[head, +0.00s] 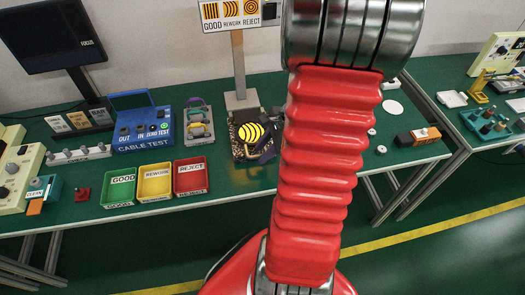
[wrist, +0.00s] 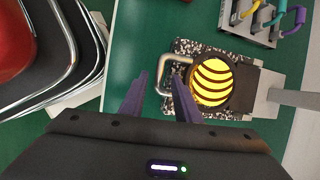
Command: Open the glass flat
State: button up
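The glass flat (wrist: 212,82) is a round yellow disc with dark curved bands, lying flat over a speckled block (wrist: 183,47). A bent metal handle (wrist: 163,76) sticks out from its left side in the wrist view. In the head view the flat (head: 251,132) is at the middle of the table, left of my arm. My gripper (wrist: 160,97) is open, its two purple fingers apart, with the handle roughly between or just beyond their tips. Contact cannot be told. In the head view my arm hides most of the gripper; a dark finger shows beside the flat.
A stand with a sign (head: 239,60) rises behind the flat. Green, yellow and red bins (head: 155,183) and a blue cable tester (head: 143,125) stand to the left. A cable rack (wrist: 262,18) is near the block. Bare green table lies in front of the flat.

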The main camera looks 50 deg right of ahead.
jog(key=shift+c, duration=0.5)
grip_shut()
jog(key=shift+a, duration=0.1)
jog(key=shift+r, duration=0.1)
